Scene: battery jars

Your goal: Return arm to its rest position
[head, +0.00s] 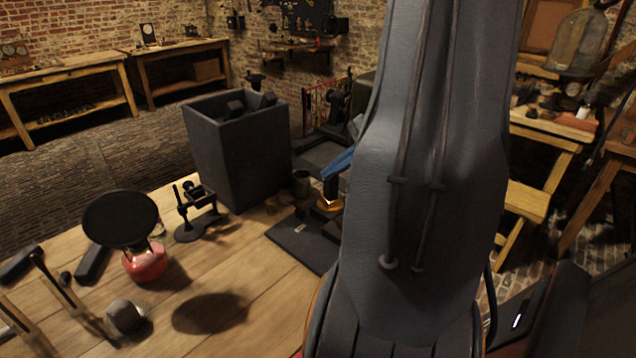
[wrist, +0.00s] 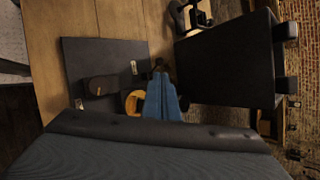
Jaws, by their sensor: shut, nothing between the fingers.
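My arm (head: 425,190) is a large grey covered form that fills the middle right of the head view and hides much behind it. My gripper (wrist: 158,74) has blue fingers, which are together with nothing between them in the wrist view. Its blue part also shows in the head view (head: 338,163), left of my arm, above a brass-coloured round piece (head: 328,204). That piece shows beside the fingers in the wrist view (wrist: 132,103). I cannot tell whether the fingers touch it.
A tall dark bin (head: 235,155) stands left of my gripper. A dark flat board (head: 292,240) lies on the wooden table (head: 255,275). A red burner with a black disc (head: 120,217) and a small black stand (head: 200,225) are further left. Table space between burner and board is clear.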

